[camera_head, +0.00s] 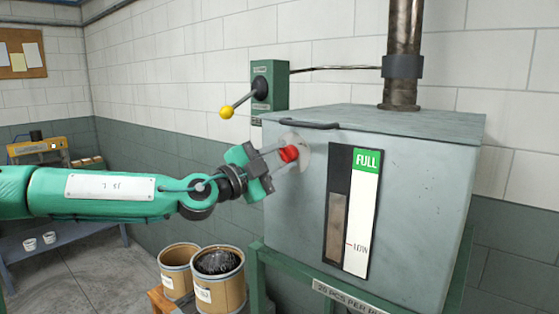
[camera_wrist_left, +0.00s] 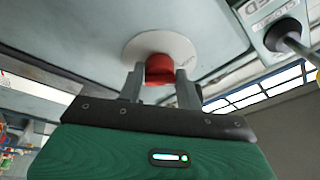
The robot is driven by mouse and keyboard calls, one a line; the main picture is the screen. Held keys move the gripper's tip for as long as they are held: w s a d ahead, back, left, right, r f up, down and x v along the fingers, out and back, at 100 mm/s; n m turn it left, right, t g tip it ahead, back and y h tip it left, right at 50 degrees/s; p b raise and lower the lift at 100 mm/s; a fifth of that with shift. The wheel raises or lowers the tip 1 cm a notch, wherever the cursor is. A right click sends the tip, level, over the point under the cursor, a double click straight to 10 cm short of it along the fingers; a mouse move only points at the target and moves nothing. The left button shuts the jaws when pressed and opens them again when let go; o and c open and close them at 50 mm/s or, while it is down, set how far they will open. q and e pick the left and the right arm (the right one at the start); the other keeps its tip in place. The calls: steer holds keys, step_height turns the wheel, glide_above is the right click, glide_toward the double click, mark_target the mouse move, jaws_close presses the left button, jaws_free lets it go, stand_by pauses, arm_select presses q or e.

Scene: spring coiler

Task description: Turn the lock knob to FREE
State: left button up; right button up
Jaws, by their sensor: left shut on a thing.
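Any markings on the plate are too small to read. My right gripper is not in view.
The grey box (camera_head: 420,190) has a FULL/LOW level window (camera_head: 352,210) on its front and a handle (camera_head: 309,124) on its lid edge. A green lever box (camera_head: 269,86) with a yellow-ended lever (camera_head: 227,112) is on the wall behind. Two drums (camera_head: 220,282) stand below my left arm.

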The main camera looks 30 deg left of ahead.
arm_select(q)
steer(key=m+g+b, duration=0.1)
steer(key=m+b, duration=0.1)
steer(key=m, duration=0.2)
steer(key=shift+f+h, duration=0.15)
steer(key=shift+h, duration=0.15)
steer(key=m+g+b, duration=0.1)
steer(key=m, duration=0.2)
steer(key=m+g+b, duration=0.1)
steer(key=m+b, duration=0.1)
steer(key=m, duration=0.1)
steer(key=shift+m, duration=0.3)
steer(key=m+g+y+b, duration=0.1)
steer(key=m+b, duration=0.1)
steer(key=m, duration=0.2)
steer(key=shift+r+b, duration=0.2)
steer(key=shift+b, duration=0.1)
steer(key=shift+r+m+g+y+b, duration=0.15)
steer(key=shift+m+g+y+b, duration=0.25)
steer(key=shift+m+b, duration=0.75)
steer(key=shift+r+m, duration=0.1)
steer(key=shift+m, duration=0.15)
steer(key=o, duration=0.9)
steer(key=shift+o, duration=0.2)
steer(key=shift+r, duration=0.1)
